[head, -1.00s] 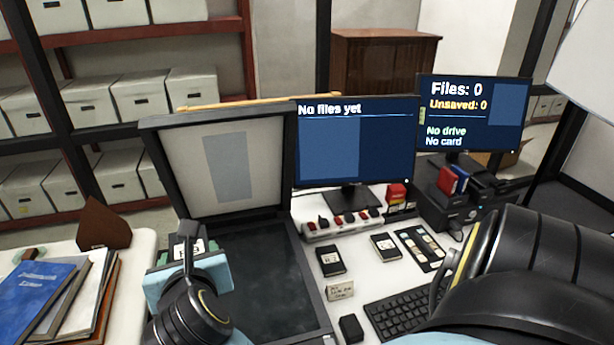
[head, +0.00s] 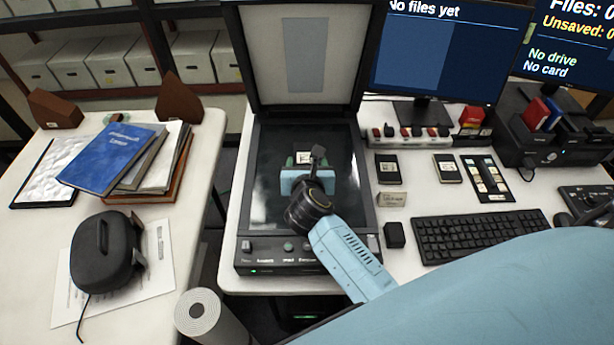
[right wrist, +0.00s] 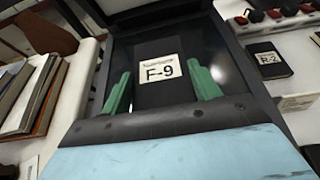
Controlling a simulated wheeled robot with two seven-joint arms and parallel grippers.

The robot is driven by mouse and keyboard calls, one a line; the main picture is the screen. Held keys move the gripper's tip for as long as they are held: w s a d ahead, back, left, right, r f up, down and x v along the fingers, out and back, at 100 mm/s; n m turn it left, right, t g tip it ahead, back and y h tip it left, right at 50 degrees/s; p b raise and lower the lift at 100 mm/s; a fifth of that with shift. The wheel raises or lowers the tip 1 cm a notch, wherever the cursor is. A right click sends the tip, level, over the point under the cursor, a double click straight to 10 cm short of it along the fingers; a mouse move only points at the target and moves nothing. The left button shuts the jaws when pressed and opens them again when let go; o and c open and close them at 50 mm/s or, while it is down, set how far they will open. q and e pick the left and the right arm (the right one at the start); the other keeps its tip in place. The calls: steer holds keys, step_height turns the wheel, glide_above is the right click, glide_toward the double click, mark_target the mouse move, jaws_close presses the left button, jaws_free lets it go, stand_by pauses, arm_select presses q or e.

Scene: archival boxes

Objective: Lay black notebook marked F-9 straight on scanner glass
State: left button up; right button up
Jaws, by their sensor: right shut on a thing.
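The black notebook marked F-9 (right wrist: 160,97) is between the green fingers of my right gripper (right wrist: 162,92), its label facing the camera in the right wrist view. My right gripper (head: 304,160) is shut on it over the scanner glass (head: 262,215) in the head view. There only the notebook's pale label (head: 303,157) stands out, since its black cover blends with the dark glass. I cannot tell whether it touches the glass. The scanner lid (head: 345,60) stands open behind. My left gripper is not in view.
Left of the scanner, a white table holds a stack with a blue book (head: 112,155) and a black device (head: 105,250) on paper. To the right are small black notebooks (head: 388,168), a card stand (head: 391,198), a keyboard (head: 480,238) and monitors (head: 450,50).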

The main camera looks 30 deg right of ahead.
step_height(320, 180, down, 7)
steer(key=shift+f+b, duration=0.2)
steer(key=shift+b, duration=0.9)
steer(key=shift+f, duration=0.15)
steer(key=o, duration=1)
steer(key=shift+s+a+r, duration=0.2)
steer(key=shift+s+r, duration=0.05)
steer(key=shift+s, duration=0.05)
steer(key=p+v, duration=0.1)
steer(key=v, duration=1)
steer(key=shift+s+r, duration=0.1)
steer(key=shift+r, duration=0.05)
